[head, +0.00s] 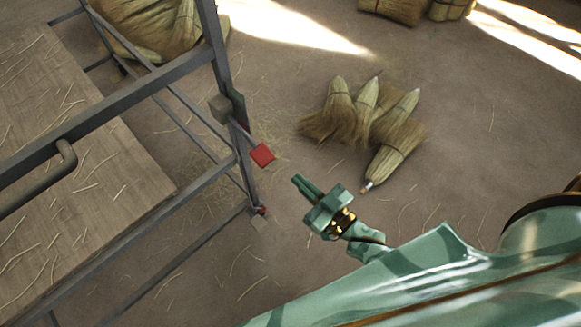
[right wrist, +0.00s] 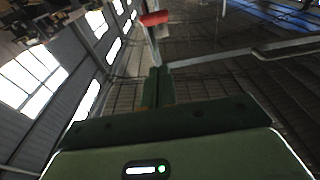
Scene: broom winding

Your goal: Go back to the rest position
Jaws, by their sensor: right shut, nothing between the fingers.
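My right gripper (head: 303,186) is shut and empty in the head view. It points up and left, a little below and right of the red block on the metal frame, apart from it. In the right wrist view the gripper's two fingers (right wrist: 159,86) lie together with nothing between them. The red block (head: 262,155) sits at the end of a short rod on the frame's upright; a red piece (right wrist: 154,18) also shows ahead of the fingers in the right wrist view. My left gripper is not in view.
A dark metal frame (head: 113,103) with a wooden board (head: 75,180) fills the left. Several straw brooms (head: 398,147) lie on the straw-littered floor (head: 330,275) beyond my right gripper. Straw bundles (head: 155,22) lie at the back. Floor between frame and gripper is clear.

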